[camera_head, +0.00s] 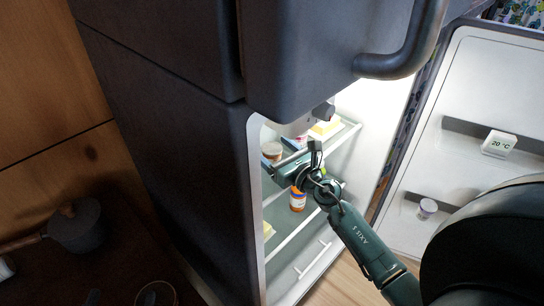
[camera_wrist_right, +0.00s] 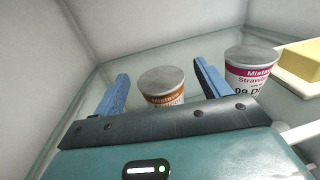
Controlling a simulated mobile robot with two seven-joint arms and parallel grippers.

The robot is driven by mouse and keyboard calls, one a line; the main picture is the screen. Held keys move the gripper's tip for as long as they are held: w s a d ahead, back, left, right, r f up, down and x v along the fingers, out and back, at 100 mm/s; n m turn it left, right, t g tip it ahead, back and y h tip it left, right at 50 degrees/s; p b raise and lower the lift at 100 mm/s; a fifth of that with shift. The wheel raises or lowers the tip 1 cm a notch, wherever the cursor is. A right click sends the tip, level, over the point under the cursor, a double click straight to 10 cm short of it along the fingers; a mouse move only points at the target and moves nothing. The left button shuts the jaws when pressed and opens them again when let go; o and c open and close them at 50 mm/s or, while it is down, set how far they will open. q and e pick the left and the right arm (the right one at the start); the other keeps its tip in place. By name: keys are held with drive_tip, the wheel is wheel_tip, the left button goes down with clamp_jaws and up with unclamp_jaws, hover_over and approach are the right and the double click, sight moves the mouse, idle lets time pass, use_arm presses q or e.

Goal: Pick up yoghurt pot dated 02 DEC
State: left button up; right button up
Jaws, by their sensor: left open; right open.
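In the right wrist view, a yoghurt pot with a grey lid and orange label (camera_wrist_right: 163,88) stands upright between the blue fingers of my right gripper (camera_wrist_right: 161,70). The fingers are open, with a gap visible on each side. The date on this pot is hidden behind the gripper body. To its right stands a pot with a magenta label (camera_wrist_right: 248,74), reading "Strawb..." and "09 D...", partly cut off by the finger. In the head view, my right gripper (camera_head: 284,172) reaches into the fridge at the upper shelf, beside a pot (camera_head: 272,151). My left gripper is not in view.
A yellow block (camera_wrist_right: 301,64) is right of the magenta pot. An orange container (camera_head: 297,199) stands on a lower glass shelf. The open fridge door (camera_head: 470,80) on the right holds a small pot (camera_head: 427,208) and a 20 °C display (camera_head: 499,144). A dark handle (camera_head: 400,60) overhangs the opening.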

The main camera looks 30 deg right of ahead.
drive_tip(key=shift+w+a, duration=0.15)
drive_tip(key=shift+w, duration=0.5)
drive_tip(key=shift+c, duration=0.4)
drive_tip(key=c, duration=1)
drive_tip(key=shift+r, duration=0.1)
drive_tip(key=shift+c, duration=0.2)
